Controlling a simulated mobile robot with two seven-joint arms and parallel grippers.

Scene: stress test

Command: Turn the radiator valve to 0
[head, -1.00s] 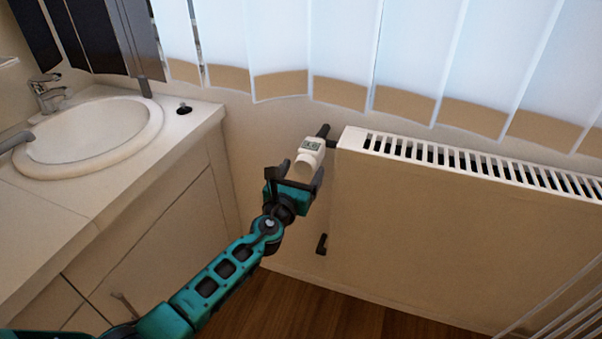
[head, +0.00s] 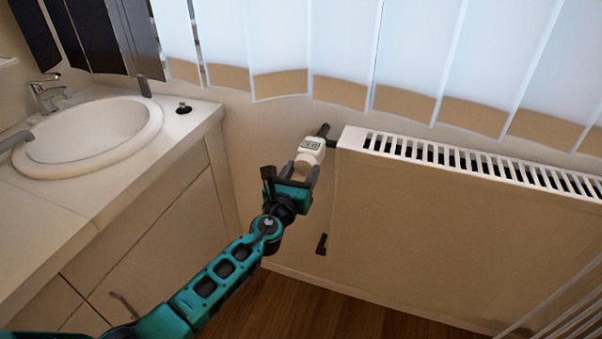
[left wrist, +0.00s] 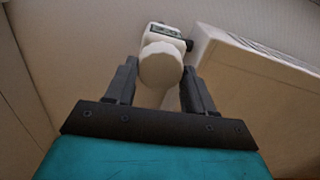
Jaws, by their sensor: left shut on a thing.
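The radiator valve (head: 310,147) is a white thermostat head with a small dark display, at the radiator's upper left corner in the head view. The digits are too small to read surely. My left gripper (head: 294,173) is at the lower front end of the valve and shut on it. In the left wrist view the valve's round white knob (left wrist: 160,65) lies between the two dark fingers of my left gripper (left wrist: 160,78), with the display behind it. The fingers partly hide the knob in the head view. My right gripper is not in view.
The white radiator (head: 430,230) stands to the right of the valve, with a slotted top. A sink (head: 95,135) with a faucet (head: 47,93) and cabinet is at the left. Vertical blinds (head: 410,60) hang above. The wood floor (head: 320,310) is clear below.

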